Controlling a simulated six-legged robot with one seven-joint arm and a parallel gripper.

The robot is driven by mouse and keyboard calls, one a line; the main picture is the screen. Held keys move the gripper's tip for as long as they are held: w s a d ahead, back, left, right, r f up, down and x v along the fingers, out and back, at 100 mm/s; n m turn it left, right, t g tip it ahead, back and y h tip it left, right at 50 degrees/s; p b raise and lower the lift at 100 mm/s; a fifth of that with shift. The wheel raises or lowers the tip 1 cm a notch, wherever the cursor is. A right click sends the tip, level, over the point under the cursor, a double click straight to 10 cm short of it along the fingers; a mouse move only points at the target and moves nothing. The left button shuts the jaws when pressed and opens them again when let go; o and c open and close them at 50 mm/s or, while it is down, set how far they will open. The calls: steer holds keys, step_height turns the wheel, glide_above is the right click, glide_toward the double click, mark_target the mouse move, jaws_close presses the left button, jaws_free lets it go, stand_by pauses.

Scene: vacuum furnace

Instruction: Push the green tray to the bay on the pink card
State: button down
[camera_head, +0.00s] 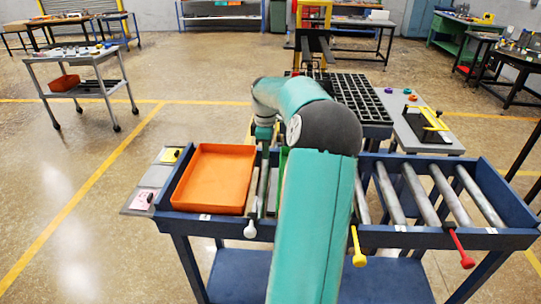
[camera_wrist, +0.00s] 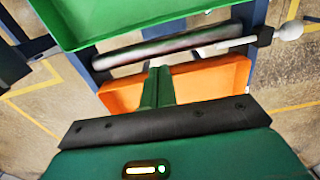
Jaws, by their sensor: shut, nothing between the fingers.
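The green tray (camera_wrist: 135,18) fills the top of the wrist view. In the head view only a thin green strip of it (camera_head: 283,165) shows beside my arm, which hides the rest. The pink card (camera_head: 143,200) lies on a grey plate at the left end of the blue roller table; its marking is too small to read. My gripper (camera_wrist: 159,70) is shut and empty, its fingertips by a roller between the green tray and the orange tray (camera_wrist: 222,80). Whether the fingertips touch anything is unclear. The gripper is mostly hidden in the head view.
The orange tray (camera_head: 213,178) sits at the table's left end. A white-knobbed rod (camera_head: 250,229) lies beside it. Yellow (camera_head: 357,250) and red (camera_head: 465,256) handles stick out in front. Bare rollers (camera_head: 420,195) fill the right side. A yellow card (camera_head: 172,155) is at back left.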

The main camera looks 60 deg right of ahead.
steer(key=s+d, duration=0.4)
steer(key=s, duration=0.5)
steer(key=shift+n, duration=0.3)
steer(key=f, duration=0.9)
steer(key=shift+d+f, duration=0.15)
steer(key=shift+d, duration=0.05)
steer(key=w, duration=0.1)
steer(key=w+a, duration=0.1)
steer(key=shift+w+a+f, duration=0.25)
steer(key=shift+w+f, duration=0.05)
steer(key=shift+w, duration=0.1)
steer(key=shift+w+a, duration=0.2)
steer(key=shift+w, duration=0.2)
steer(key=w+a, duration=0.1)
steer(key=w, duration=0.2)
steer(key=shift+w+a, duration=0.15)
steer(key=shift+a, duration=0.25)
